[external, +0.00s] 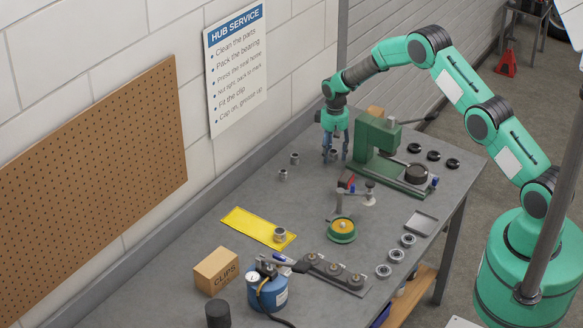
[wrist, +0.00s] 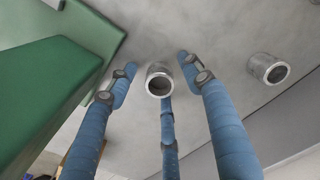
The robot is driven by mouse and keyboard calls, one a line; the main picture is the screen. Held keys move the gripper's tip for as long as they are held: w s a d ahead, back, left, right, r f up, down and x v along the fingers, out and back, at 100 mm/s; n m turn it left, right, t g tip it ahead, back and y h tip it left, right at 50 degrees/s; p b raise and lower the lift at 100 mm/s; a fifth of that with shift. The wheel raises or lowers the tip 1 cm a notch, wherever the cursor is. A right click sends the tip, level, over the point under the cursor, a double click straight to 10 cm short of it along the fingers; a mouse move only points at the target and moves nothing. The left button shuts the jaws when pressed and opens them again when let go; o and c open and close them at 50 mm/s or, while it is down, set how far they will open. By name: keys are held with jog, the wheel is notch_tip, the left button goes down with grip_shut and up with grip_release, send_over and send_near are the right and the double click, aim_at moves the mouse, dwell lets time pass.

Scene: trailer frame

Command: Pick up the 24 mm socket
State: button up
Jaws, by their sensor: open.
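My gripper (external: 336,150) points down over the bench beside the green press, its blue fingers open. In the wrist view the three fingers (wrist: 157,72) spread around a silver hollow socket (wrist: 160,79), which shows between the fingertips; I cannot tell whether they touch it. This socket (external: 334,155) is partly hidden by the fingers in the external view. A second socket (wrist: 268,68) lies to the right in the wrist view, apart from the fingers. Two sockets stand left of my gripper in the external view, one farther back (external: 295,158) and one nearer (external: 283,174). No size marking is readable.
The green press (external: 376,145) stands close to the right of my gripper. A yellow cloth (external: 250,226) bears a metal ring-shaped part (external: 280,235). A bearing stand (external: 342,228), clips box (external: 216,271) and blue canister (external: 267,291) are nearer.

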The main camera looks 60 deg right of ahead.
aim_at(333, 151)
dwell(0.4)
grip_shut()
jog(key=shift+r, duration=0.1)
jog(key=shift+r, duration=4.9)
